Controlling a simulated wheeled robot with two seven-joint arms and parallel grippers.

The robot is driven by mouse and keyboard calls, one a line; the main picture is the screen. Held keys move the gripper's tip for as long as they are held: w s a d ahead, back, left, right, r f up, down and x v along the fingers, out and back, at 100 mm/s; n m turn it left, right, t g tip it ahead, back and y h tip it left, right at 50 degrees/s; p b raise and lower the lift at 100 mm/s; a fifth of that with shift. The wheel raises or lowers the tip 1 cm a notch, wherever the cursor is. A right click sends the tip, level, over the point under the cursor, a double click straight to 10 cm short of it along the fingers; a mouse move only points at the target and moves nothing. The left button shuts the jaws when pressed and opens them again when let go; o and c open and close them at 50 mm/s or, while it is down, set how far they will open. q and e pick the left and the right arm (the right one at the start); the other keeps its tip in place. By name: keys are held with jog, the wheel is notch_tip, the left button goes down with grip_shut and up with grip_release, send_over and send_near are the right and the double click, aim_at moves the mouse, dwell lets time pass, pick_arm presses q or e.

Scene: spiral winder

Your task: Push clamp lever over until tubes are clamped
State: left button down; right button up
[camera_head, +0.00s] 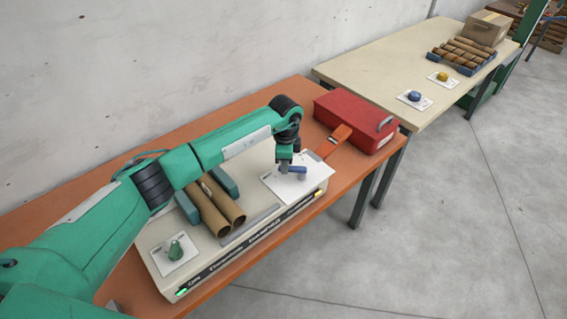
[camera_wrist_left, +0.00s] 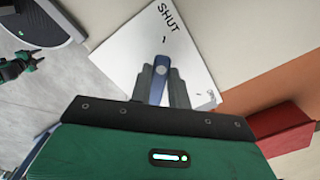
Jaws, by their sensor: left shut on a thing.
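The blue clamp lever (camera_head: 298,170) sits on a white plate (camera_head: 283,187) at the right end of the beige winder. My left gripper (camera_head: 290,168) is shut on the lever from above. In the left wrist view the lever (camera_wrist_left: 160,72) shows between the fingers, and the plate (camera_wrist_left: 150,38) reads SHUT; another small label at its right is not readable. Two brown cardboard tubes (camera_head: 218,204) lie side by side between two teal bars (camera_head: 187,207). Whether the bars press on the tubes cannot be told. My right gripper (camera_wrist_left: 32,62) seems to show small at the wrist view's left.
A green knob (camera_head: 175,250) stands on a plate at the winder's left end. A red toolbox (camera_head: 352,118) and an orange-handled tool (camera_head: 333,140) are beyond the winder on the orange table (camera_head: 95,203). A second table (camera_head: 400,65) holds tubes and a carton.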

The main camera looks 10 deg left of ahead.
pick_arm(q)
jog(key=c, duration=1.3)
grip_release()
jog(key=shift+r, duration=0.5)
notch_tip(320, 180, up, 13)
jog(key=b, duration=0.3)
jog(key=shift+f, duration=0.1)
